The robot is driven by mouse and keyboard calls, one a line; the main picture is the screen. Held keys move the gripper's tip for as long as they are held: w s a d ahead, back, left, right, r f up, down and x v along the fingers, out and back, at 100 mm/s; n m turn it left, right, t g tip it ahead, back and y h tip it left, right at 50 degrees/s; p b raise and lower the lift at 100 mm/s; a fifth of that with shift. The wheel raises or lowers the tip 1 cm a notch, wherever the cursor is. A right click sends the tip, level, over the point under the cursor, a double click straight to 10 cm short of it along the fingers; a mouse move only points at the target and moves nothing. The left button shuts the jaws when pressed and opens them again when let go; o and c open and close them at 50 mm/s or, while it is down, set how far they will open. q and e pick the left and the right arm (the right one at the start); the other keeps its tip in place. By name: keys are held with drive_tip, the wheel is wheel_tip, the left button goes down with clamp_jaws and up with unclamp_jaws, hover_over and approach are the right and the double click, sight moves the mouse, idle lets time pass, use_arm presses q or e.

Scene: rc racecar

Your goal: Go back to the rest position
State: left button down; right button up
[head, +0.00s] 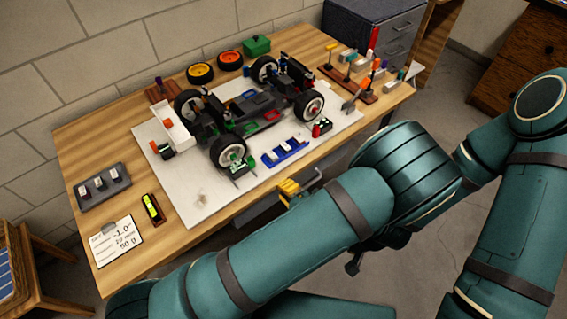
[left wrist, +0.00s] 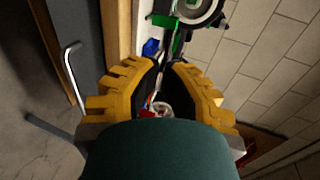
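My left gripper (head: 289,187) shows its yellow fingers by the table's front edge in the head view, in front of the mat. In the left wrist view its two yellow fingers (left wrist: 161,62) curve inward with a gap between the tips, and I see no clear object gripped. A small red and white shape shows between the fingers; I cannot tell what it is. My teal arms cover the lower right of the head view. My right gripper does not show. The RC car (head: 262,108) stands on the pale mat (head: 190,195), clear of the left gripper.
The wooden table (head: 85,150) holds a white tray (head: 178,125), a grey tray (head: 118,190), a clipboard (head: 115,240), a blue holder (head: 285,152) and a tool rack (head: 350,85). A dark cabinet (head: 400,40) stands at the back right. Bare floor lies in front.

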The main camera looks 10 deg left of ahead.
use_arm(q)
drive_tip(key=s+a+f+n+g+h, duration=0.2)
drive_tip(key=s+f+n+g+h, duration=0.2)
drive_tip(key=f+n+g+h, duration=0.4)
drive_tip(key=s+h, duration=0.2)
drive_tip(key=s+r+n+h, duration=0.1)
drive_tip(key=h, duration=0.1)
drive_tip(key=s+r+n+h, duration=0.1)
drive_tip(key=s+h, duration=0.1)
drive_tip(key=shift+s+a+h, duration=0.2)
drive_tip(key=shift+s+h, duration=0.1)
drive_tip(key=shift+h, duration=0.1)
